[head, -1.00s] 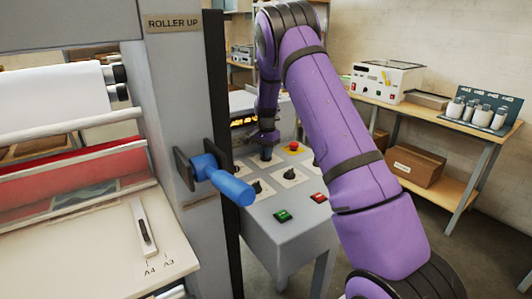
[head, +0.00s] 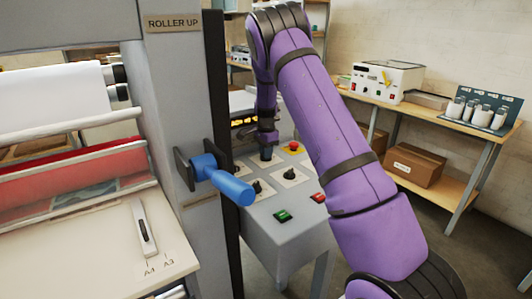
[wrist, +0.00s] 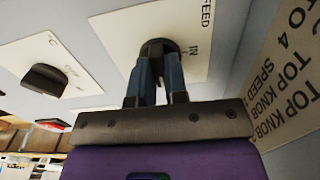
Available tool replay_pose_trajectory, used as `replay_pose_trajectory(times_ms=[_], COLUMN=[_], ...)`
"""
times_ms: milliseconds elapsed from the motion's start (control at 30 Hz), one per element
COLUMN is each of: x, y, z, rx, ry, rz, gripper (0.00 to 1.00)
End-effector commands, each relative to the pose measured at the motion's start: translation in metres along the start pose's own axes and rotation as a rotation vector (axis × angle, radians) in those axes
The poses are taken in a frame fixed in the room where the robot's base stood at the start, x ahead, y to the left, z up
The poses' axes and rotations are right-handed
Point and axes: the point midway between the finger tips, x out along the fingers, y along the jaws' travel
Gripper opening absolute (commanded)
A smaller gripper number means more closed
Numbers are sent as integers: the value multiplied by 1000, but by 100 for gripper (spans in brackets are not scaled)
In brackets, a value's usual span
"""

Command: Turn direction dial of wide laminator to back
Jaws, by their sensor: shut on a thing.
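The wide laminator's control panel (head: 272,235) stands right of the machine frame, with several black dials on white plates. In the wrist view my gripper (wrist: 160,72) is shut on a black dial (wrist: 159,46). The dial's plate (wrist: 118,35) reads "FEED", with "IN" beside the dial. The fingers partly hide the dial, so I cannot tell its exact setting. In the head view my gripper (head: 267,150) is at the far part of the panel, and the gripped dial is mostly hidden.
Another dial (wrist: 45,77) sits left in the wrist view. In the head view a red emergency button (head: 293,146), a green switch (head: 283,215) and a red switch (head: 318,197) are nearby. A blue-handled crank (head: 228,185) juts out left of the panel. A bench (head: 455,128) stands at right.

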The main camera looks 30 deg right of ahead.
Motion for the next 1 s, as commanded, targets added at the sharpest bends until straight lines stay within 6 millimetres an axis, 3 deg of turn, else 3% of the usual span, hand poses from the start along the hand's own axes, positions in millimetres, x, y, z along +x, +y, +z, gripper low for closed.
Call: replay_pose_trajectory(times_ms=[167,200,300,667,767,1000], x=[-1,-1,-1,-5,-15,-60], y=[-1,-1,0,0,-1,-1], z=[0,0,0,0,0,0], rx=[1,1,1,0,-1,0], ry=[0,0,0,0,0,1], rz=[-2,-2,-2,-2,-3,-5], gripper=[0,16,39,39,39,39])
